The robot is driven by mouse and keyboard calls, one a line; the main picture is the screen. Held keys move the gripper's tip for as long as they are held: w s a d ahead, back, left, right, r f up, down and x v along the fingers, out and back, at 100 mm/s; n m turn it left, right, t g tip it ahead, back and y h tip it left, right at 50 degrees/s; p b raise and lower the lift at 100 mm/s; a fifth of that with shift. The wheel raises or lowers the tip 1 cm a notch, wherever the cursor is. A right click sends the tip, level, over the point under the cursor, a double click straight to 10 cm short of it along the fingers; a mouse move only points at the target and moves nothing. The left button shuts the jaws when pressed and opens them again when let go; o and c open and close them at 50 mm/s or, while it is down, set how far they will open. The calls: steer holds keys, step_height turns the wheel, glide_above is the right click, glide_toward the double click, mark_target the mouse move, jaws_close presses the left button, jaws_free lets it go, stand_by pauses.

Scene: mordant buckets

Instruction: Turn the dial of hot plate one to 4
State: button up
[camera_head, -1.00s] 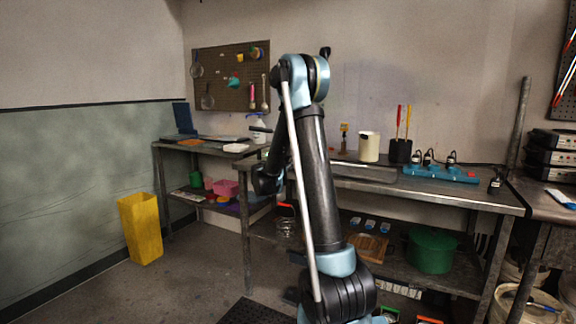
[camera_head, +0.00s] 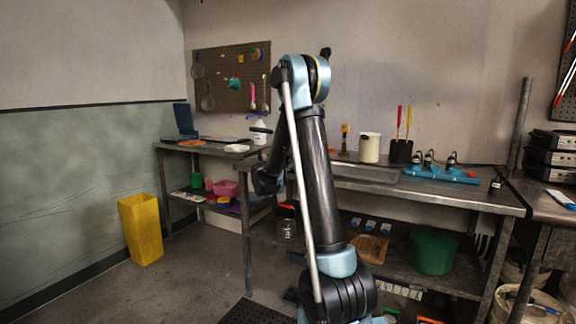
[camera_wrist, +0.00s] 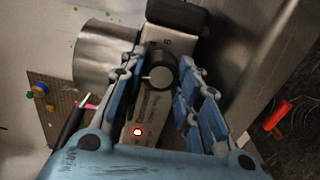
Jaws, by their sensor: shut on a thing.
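In the wrist view, a black round dial (camera_wrist: 158,74) with a pale pointer line sits on the pale front panel of a hot plate (camera_wrist: 173,44). A red light (camera_wrist: 138,132) glows on the same panel. My gripper (camera_wrist: 161,62) has its blue fingers on both sides of the dial and is shut on it. The figures on the panel are too small to read, so I cannot tell the dial's setting. In the head view my arm hides the gripper and the hot plate.
A steel pot (camera_wrist: 103,55) stands close beside the panel in the wrist view. A red-handled tool (camera_wrist: 277,116) lies to the right.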

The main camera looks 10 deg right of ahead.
steer(key=m, duration=0.6)
steer(key=shift+m, duration=0.3)
steer(key=m, duration=0.6)
steer(key=shift+m, duration=0.4)
steer(key=shift+r, duration=0.1)
steer(key=o, duration=1.1)
steer(key=shift+c, duration=0.2)
steer(key=shift+d, duration=0.1)
steer(key=v, duration=1.2)
steer(key=shift+c, duration=0.5)
